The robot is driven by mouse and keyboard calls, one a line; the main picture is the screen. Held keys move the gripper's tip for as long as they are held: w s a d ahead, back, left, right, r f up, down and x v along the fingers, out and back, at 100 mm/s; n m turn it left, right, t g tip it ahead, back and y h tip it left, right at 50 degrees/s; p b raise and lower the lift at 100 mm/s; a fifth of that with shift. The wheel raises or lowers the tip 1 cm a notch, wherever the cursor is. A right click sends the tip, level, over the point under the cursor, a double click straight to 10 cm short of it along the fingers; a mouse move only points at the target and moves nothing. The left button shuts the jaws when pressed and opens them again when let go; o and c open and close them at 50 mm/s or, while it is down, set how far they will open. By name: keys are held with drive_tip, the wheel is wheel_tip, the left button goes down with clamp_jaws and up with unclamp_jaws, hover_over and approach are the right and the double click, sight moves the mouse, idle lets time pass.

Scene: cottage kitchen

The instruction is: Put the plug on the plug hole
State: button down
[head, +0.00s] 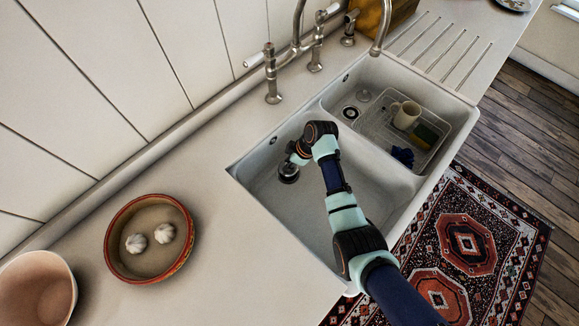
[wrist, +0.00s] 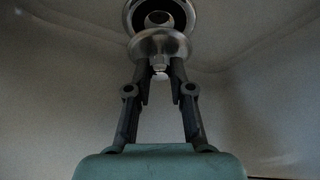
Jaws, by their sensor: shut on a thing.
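In the wrist view my gripper (wrist: 159,70) is shut on the knob of the metal plug (wrist: 160,44). The plug is a round silver dome, held beyond the fingertips. The plug hole (wrist: 160,13), a metal ring with a dark centre, shows just past the plug at the top. The plug overlaps its near edge in the picture; I cannot tell whether they touch. In the head view my gripper (head: 298,160) reaches down into the left basin (head: 310,205). A dark round shape with a metal edge lies at its tip; plug and hole cannot be told apart there.
A divider (head: 372,150) separates the basins. A tap (head: 303,30) stands behind. A bowl with garlic (head: 118,262) sits on the left counter.

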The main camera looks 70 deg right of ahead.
wheel_tip(320, 180, down, 4)
drive_tip(key=shift+f+b, duration=0.1)
drive_tip(key=shift+b, duration=0.6)
drive_tip(key=shift+f, duration=0.15)
drive_tip(key=c, duration=1)
unclamp_jaws()
drive_tip(key=p+v, duration=0.4)
drive_tip(key=v, duration=0.8)
